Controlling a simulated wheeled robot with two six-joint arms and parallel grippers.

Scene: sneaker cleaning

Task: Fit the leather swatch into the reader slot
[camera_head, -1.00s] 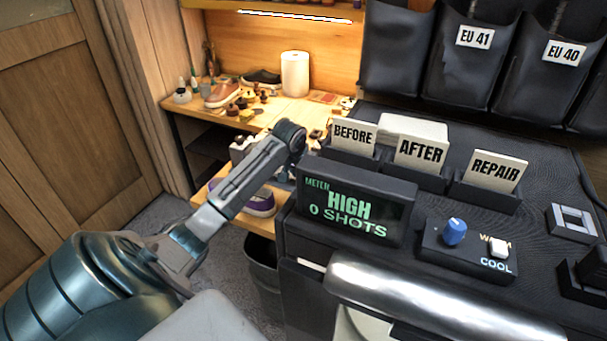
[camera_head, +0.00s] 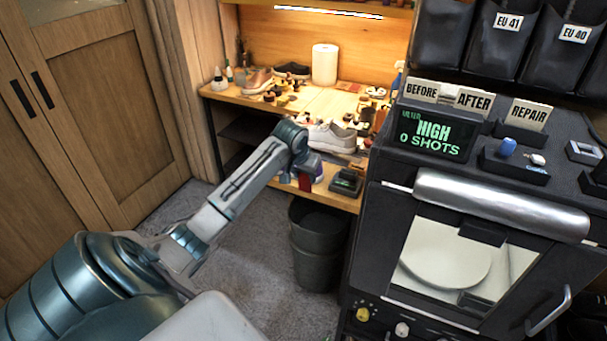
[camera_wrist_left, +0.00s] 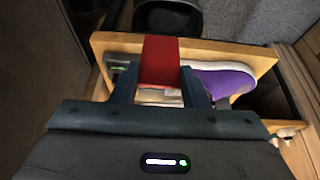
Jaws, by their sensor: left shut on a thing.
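A red leather swatch (camera_wrist_left: 160,62) is held between the two fingers of my left gripper (camera_wrist_left: 160,88), which is shut on it. In the head view a small red piece of the swatch (camera_head: 304,182) shows below my left wrist, at the front edge of the workbench. A small dark device with a green-lit display (camera_head: 346,182), perhaps the reader, sits on the bench corner to the right of the swatch, apart from it. Its slot is too small to make out. My right gripper is not in view.
The wooden workbench (camera_head: 336,197) holds a white sneaker (camera_head: 330,137). A purple shoe (camera_wrist_left: 222,80) lies beside the swatch in the wrist view. A dark bin (camera_head: 317,250) stands below the bench edge. A black cabinet (camera_head: 395,215) closes the right side. Carpet is clear at left.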

